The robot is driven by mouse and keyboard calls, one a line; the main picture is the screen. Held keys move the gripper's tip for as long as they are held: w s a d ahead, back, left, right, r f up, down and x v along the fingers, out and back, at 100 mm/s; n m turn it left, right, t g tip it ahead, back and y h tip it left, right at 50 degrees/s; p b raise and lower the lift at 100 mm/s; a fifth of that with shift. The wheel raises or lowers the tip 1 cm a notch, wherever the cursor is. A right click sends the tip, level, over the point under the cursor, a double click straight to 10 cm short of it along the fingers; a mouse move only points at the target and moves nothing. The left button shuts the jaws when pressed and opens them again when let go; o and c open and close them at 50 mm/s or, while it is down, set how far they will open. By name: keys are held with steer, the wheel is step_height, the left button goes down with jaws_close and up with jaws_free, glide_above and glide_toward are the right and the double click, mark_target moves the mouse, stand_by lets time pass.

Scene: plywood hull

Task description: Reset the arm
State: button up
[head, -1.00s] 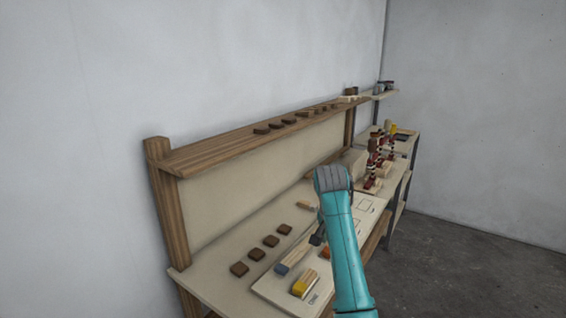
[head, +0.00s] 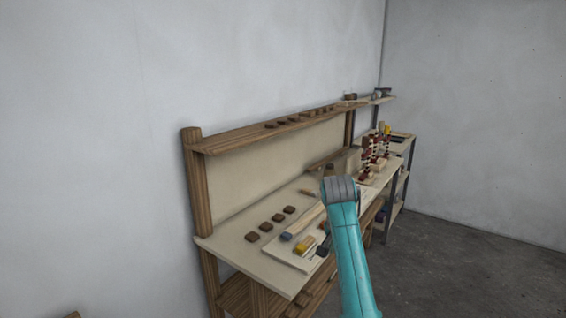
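My teal arm rises from the bottom of the head view, with its grey elbow high over the workbench's right part. A small dark part beside the arm, over the board's front edge, looks like my gripper (head: 323,249). It is mostly hidden behind the arm, so its fingers and anything between them cannot be made out. The workbench (head: 230,248) stands along the wall, and a pale board (head: 283,254) lies on it. On the board are a yellow-and-wood block (head: 305,246) and a long wooden tool with a blue-grey end (head: 303,222).
Several dark square pieces (head: 265,226) lie on the bench's left part. A wooden shelf (head: 240,139) above holds more. Red-and-wood clamps (head: 368,157) stand at the far right end, near a rack (head: 403,165). Grey floor (head: 450,260) is clear on the right.

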steer(key=s+d+f+n+t, duration=0.1)
steer(key=s+f, duration=0.3)
steer(key=f, duration=0.8)
steer(key=s+f+n+t, duration=0.15)
steer(key=s+f, duration=0.25)
steer(key=f, duration=0.7)
steer(key=s+d+f+n+t+y, duration=0.1)
steer(key=s+f+t, duration=0.1)
steer(key=s+f, duration=0.55)
steer(key=s+f+n+t, duration=0.1)
steer(key=s+f, duration=0.4)
steer(key=s, duration=0.6)
steer(key=s+r+n+t+y, duration=0.1)
steer(key=s+r+t, duration=0.1)
steer(key=s, duration=0.9)
steer(key=s+r+n+t, duration=0.1)
steer(key=s+r+t, duration=0.15)
steer(key=s, duration=0.85)
steer(key=s+r+t, duration=0.2)
steer(key=s+r, duration=1.3)
steer(key=r, duration=0.2)
steer(key=shift+r+n, duration=0.3)
steer(key=shift+n, duration=0.05)
